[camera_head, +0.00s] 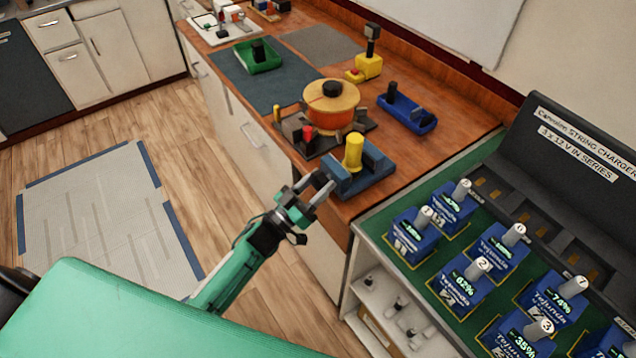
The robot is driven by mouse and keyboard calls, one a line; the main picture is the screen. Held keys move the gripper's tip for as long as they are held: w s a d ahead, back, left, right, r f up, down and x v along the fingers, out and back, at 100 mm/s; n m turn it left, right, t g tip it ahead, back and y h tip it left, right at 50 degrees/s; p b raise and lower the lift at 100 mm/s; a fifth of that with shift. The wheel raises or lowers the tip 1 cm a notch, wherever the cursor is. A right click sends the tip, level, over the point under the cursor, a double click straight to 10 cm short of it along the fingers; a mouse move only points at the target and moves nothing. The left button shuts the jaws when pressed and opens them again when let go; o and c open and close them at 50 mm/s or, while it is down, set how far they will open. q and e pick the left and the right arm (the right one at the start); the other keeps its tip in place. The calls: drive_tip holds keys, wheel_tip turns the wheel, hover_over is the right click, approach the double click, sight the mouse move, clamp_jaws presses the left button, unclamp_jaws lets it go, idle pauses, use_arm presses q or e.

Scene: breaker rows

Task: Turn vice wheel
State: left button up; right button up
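A blue vice-like block (370,180) stands at the counter's near edge, with an upright yellow cylinder (353,152) on it. I cannot make out a separate wheel clearly; the block's near left end is close behind my gripper. My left gripper (321,185) is just off the counter edge, at the block's near left side. Its fingers look apart with nothing between them. I cannot tell if they touch the block. My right gripper is out of view.
An orange pot (331,105) on a dark stove-like base stands behind the block. A blue tray (407,113) and yellow device (366,66) are farther back. At right, a charger rack (402,272) holds several blue batteries.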

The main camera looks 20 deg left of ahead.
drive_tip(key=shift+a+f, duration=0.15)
